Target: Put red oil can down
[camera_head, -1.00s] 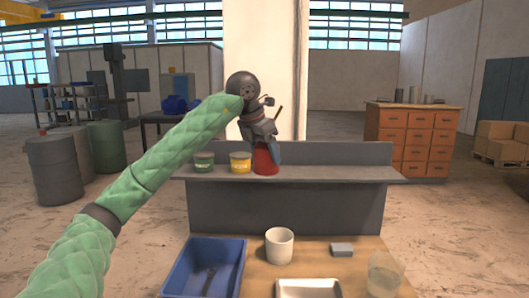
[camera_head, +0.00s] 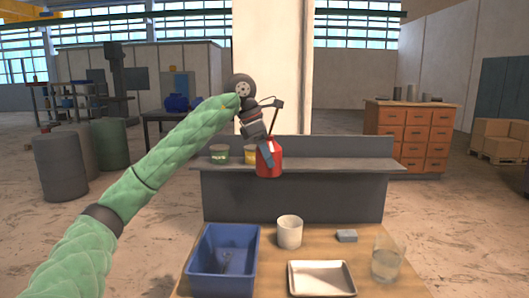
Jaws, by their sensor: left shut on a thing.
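The red oil can (camera_head: 268,162) hangs upright in my left gripper (camera_head: 265,150), with its thin spout pointing up. My left gripper is shut on the can, and its fingers cover part of the can's left side. The can appears in front of the grey shelf (camera_head: 340,165) and overlaps its front edge in the picture. I cannot tell whether its base touches anything. My right gripper is not in view.
On the shelf, a green tin (camera_head: 219,154) and a partly hidden yellow tin (camera_head: 250,155) stand left of the can.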

